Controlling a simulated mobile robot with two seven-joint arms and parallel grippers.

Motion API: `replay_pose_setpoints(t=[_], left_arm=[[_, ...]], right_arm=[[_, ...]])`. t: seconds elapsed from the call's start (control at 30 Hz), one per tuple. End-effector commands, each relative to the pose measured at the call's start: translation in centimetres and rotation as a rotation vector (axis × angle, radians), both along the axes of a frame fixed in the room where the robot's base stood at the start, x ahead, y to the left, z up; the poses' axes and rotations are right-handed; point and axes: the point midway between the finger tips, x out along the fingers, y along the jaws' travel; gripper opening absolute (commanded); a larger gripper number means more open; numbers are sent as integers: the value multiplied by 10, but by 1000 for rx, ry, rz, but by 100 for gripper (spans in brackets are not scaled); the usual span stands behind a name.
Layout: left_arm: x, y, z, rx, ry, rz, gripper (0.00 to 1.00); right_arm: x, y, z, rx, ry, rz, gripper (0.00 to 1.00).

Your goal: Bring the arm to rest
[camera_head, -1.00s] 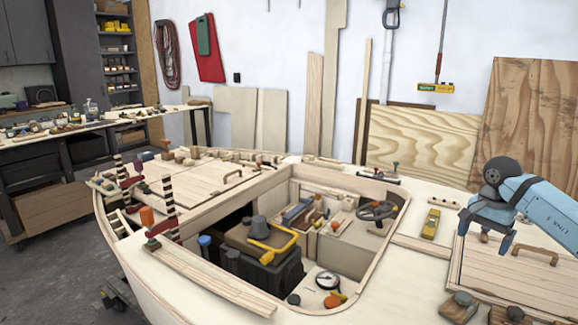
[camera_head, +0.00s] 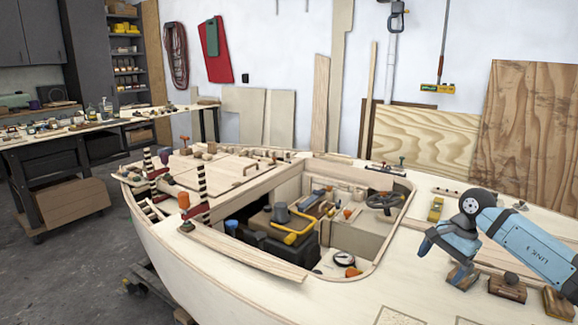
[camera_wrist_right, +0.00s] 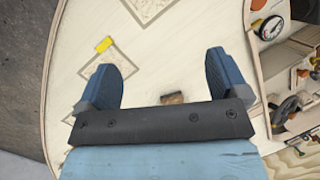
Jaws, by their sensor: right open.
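My right arm, light blue, comes in from the right in the head view. Its gripper (camera_head: 443,258) hangs over the pale plywood deck (camera_head: 400,290) on the right of the boat hull. In the right wrist view the two dark blue fingers (camera_wrist_right: 165,70) are wide apart with nothing between them. Bare deck shows below and between them. A small brown block (camera_wrist_right: 173,98) shows just in front of the dark gripper body. My left gripper is not in view.
The cockpit opening holds a steering wheel (camera_head: 383,201), a round gauge (camera_head: 344,259) and a yellow-handled tool (camera_head: 298,233). Clamps (camera_head: 185,206) stand at the left edge.

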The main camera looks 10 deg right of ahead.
Motion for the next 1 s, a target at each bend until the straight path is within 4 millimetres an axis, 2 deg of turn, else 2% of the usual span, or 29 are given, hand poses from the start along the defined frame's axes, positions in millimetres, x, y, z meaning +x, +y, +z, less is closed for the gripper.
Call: replay_pose_setpoints(t=[0.03,0.17,0.2,0.3,0.4,0.5,0.57,0.67,0.77,0.8,0.9,1.0], left_arm=[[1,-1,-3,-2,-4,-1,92],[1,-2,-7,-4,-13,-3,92],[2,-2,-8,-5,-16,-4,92],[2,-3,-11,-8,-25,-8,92],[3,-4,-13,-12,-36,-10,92],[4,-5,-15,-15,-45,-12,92],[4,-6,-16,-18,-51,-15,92],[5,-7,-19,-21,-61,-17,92],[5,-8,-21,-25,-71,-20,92],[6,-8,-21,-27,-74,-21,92],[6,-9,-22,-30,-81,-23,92],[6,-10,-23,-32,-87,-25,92]], right_arm=[[-6,31,-25,96,11,-14,92],[-27,116,-65,404,67,-114,92],[-36,144,-74,518,103,-160,92],[-66,212,-91,844,256,-331,92],[-93,260,-94,1162,481,-554,92],[-114,285,-95,1446,766,-812,92],[-124,290,-100,1596,961,-982,92],[-139,287,-116,1804,1325,-1283,92],[-158,276,-147,1947,1721,-1599,92],[-167,271,-160,-1881,-1780,1630,92],[-192,263,-194,-1510,-1662,1482,92],[-217,258,-223,-1228,-1546,1353,92]])
